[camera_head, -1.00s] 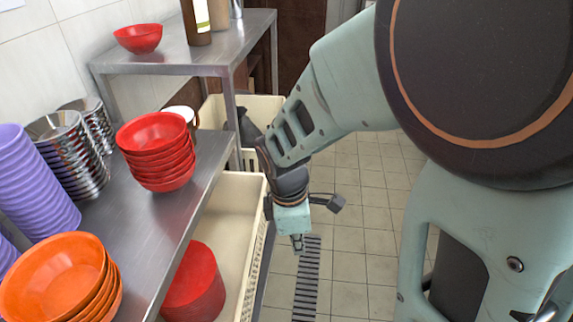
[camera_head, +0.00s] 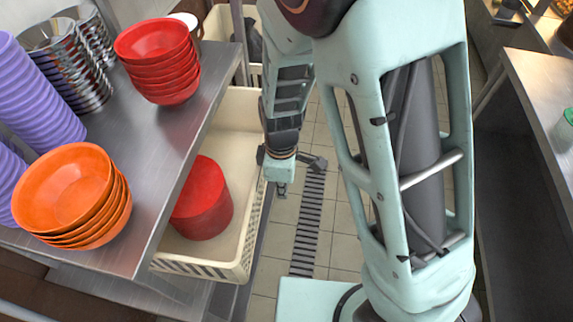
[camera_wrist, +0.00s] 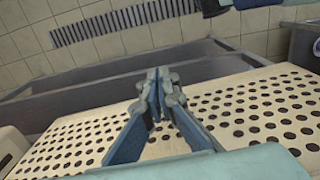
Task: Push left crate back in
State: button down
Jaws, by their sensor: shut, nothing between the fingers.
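A cream crate (camera_head: 263,222) with perforated walls sits under the steel counter and sticks out to the right past its edge. A red cylinder (camera_head: 203,198) stands inside it. A second cream crate (camera_head: 251,77) lies farther back, mostly hidden by my arm and a counter leg. My gripper (camera_head: 281,188) points down just outside the nearer crate's right wall, towards its far end. In the wrist view my gripper (camera_wrist: 158,95) is shut and empty.
The steel counter (camera_head: 165,185) holds red bowls (camera_head: 158,60), orange bowls (camera_head: 72,200), purple stacks (camera_head: 35,95) and metal cups (camera_head: 65,60). The tiled floor has a drain grate (camera_head: 308,225). Another counter (camera_head: 540,95) stands at the right. Floor beside the crate is open.

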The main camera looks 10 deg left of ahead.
jog(key=shift+a+r+p, duration=0.15)
jog(key=shift+a+p, duration=0.15)
jog(key=shift+a, duration=1.35)
jog(key=a, duration=0.8)
jog(key=shift+w, duration=0.2)
jog(key=shift+d, duration=0.2)
